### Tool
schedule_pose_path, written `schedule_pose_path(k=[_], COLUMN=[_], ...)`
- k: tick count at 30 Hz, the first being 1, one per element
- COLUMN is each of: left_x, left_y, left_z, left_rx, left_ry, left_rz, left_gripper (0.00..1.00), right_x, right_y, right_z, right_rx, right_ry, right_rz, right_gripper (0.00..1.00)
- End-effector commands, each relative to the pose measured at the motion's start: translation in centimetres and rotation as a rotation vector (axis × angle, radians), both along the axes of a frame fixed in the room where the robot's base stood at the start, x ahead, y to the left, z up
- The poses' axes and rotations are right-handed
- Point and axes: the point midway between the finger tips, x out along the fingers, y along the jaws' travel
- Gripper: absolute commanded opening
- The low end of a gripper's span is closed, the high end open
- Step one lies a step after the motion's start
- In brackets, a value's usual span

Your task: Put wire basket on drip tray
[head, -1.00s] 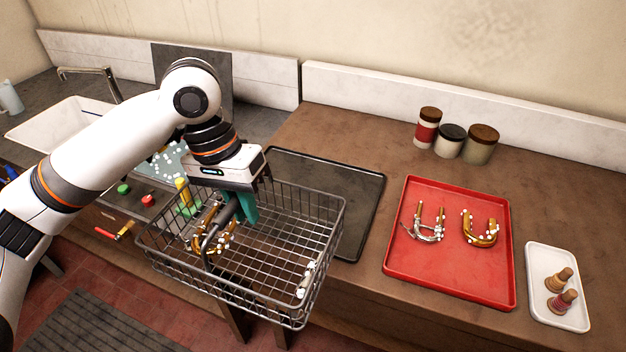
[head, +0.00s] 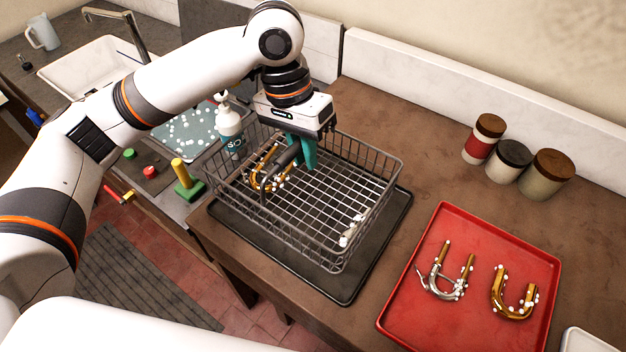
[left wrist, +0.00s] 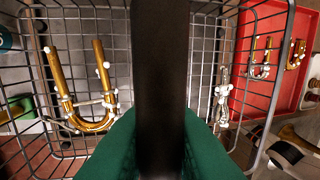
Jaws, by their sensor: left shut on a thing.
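The grey wire basket (head: 372,200) is over the black drip tray (head: 345,298) in the head view. The tray's rim shows on the near, left and right sides. I cannot tell whether the basket's bottom touches the tray. My left gripper (head: 300,155), with green fingers, is shut on the basket's dark handle (head: 285,157), which also fills the middle of the left wrist view (left wrist: 160,90). In the basket are a brass U-shaped tube (head: 262,172) with white beads on the left and a silvery beaded piece (head: 350,230) on the right. My right gripper is out of view.
A red tray (head: 400,330) with two beaded U-shaped tubes lies to the right. Several jars (head: 512,160) stand at the back. A soap bottle (head: 229,125), a yellow-and-green piece (head: 186,180) and a sink (head: 85,65) are on the left.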

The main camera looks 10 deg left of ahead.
Motion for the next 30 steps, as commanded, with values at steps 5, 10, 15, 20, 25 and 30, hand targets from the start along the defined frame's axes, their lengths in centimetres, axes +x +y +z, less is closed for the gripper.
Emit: schedule_pose_path(k=[5, 10, 15, 20, 25, 30], left_x=[0.0, 0.0, 0.0, 0.0, 0.0, 0.0], left_y=[0.0, 0.0, 0.0, 0.0, -0.1, 0.0], left_z=[-2.7, -3.9, -6.0, -7.2, -7.2, -7.5], left_rx=[-0.001, -0.001, -0.002, -0.003, -0.003, -0.001], left_ry=[0.0, -0.001, 0.001, -0.002, -0.004, -0.001], left_rz=[0.0, 0.0, 0.0, -0.001, -0.001, -0.002], left_gripper=[0.0, 0.0, 0.0, 0.0, 0.0, 0.27], right_x=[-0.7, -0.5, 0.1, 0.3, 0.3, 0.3], right_y=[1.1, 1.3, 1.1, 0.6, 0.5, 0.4], right_z=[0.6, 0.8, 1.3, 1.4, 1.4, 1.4], right_rx=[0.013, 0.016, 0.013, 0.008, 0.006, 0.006], right_ry=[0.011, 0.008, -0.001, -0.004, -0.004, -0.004], right_rz=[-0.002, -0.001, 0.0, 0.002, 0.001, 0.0], right_gripper=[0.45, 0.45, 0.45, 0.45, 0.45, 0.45])
